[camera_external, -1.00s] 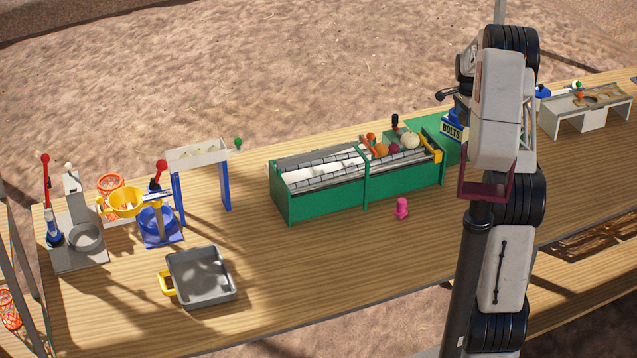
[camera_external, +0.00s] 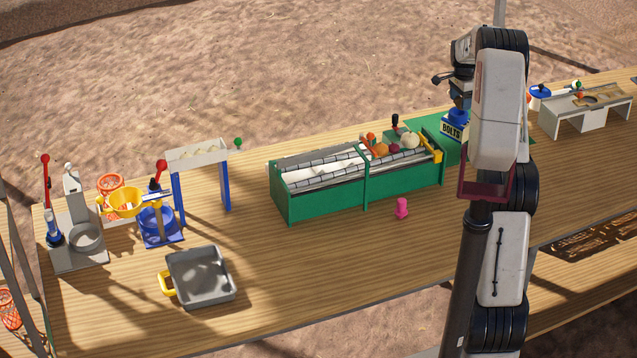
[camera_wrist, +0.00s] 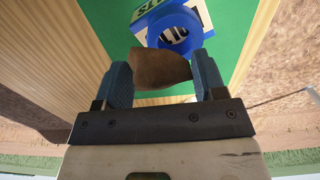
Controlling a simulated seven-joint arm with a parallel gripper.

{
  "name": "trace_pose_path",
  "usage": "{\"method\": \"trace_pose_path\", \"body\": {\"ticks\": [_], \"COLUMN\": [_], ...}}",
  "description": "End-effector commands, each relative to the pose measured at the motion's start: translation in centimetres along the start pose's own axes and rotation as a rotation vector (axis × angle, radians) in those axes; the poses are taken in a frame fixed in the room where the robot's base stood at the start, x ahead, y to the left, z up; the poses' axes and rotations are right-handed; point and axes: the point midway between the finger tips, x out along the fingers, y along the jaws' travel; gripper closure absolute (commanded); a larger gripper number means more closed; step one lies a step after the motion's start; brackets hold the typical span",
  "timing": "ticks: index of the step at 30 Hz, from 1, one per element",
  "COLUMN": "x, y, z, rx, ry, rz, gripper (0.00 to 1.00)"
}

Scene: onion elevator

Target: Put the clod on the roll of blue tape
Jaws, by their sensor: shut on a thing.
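The clod (camera_wrist: 160,68) is a brown lump between the blue fingertips of my gripper (camera_wrist: 163,82) in the wrist view. My gripper is shut on it. The roll of blue tape (camera_wrist: 176,22) lies just beyond the clod and is partly covered by it at its near edge. The roll sits on a white and blue box with lettering (camera_wrist: 143,8). In the external view the roll (camera_external: 458,115) shows on top of the BOLTS box (camera_external: 454,131), under my wrist. The clod cannot be made out there. I cannot tell whether clod and roll touch.
The box stands on a green surface (camera_wrist: 105,20) on the wooden table. To its left is a green sorter (camera_external: 330,200) with vegetables at its right end. A grey stand (camera_external: 588,112) is at the right.

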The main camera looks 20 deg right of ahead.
Motion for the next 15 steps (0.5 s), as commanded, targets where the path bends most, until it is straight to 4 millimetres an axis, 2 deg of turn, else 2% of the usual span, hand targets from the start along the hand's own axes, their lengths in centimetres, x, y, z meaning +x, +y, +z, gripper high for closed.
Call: {"method": "trace_pose_path", "body": {"ticks": [5,15], "x": [0.02,-0.01], "y": [-0.87,-0.96], "z": [-0.41,-0.46], "rx": [0.0,0.0], "ry": [0.0,0.0], "rz": [-0.001,-0.001], "gripper": [0.64,0.64]}}
